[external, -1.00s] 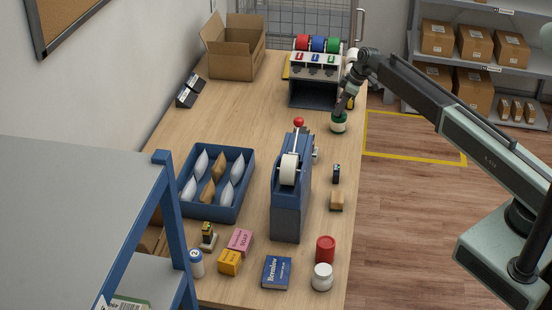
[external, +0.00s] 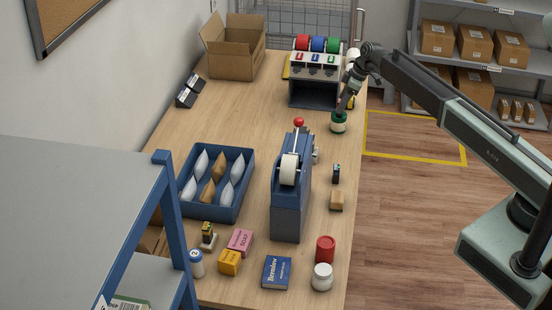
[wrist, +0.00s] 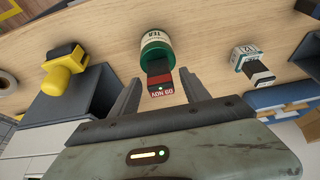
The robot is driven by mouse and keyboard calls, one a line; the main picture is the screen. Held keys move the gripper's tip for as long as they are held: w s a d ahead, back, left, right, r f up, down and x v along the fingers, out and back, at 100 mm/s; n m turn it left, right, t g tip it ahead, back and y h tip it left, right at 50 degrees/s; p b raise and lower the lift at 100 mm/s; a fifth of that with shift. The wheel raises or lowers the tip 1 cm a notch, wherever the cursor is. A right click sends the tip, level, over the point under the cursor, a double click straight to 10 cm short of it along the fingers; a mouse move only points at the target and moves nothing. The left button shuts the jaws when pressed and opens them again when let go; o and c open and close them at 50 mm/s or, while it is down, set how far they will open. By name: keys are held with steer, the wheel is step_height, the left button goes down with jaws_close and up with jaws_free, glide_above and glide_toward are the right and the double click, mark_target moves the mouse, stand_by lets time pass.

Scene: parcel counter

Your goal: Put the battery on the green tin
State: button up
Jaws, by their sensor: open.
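The green tin (external: 339,123) stands upright near the right edge of the counter, under my gripper (external: 342,106). In the wrist view the tin (wrist: 156,44) has a cream body, a green lid and a tea label. The battery (wrist: 160,80), a dark block with a red end and white lettering, appears to stand on the tin's lid. My gripper (wrist: 160,76) is open, with one finger on each side of the battery and visible gaps between. In the external view the battery is too small to make out clearly.
A grey rack with coloured rolls (external: 314,92) stands behind the tin. Counter left of the tin is clear.

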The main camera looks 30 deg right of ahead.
steer(key=p+v, duration=0.8)
steer(key=v, duration=0.2)
steer(key=s+a+m+g+h, duration=0.1)
steer(key=s+a+m, duration=0.1)
steer(key=s, duration=0.8)
steer(key=s+a+f+m+g+h, duration=0.1)
steer(key=s+m, duration=0.3)
steer(key=s, duration=0.7)
steer(key=s+a+m+g+h, duration=0.1)
steer(key=s+a+m, duration=0.2)
steer(key=s, duration=0.7)
steer(key=shift+s+f, duration=0.2)
steer(key=shift+f, duration=0.15)
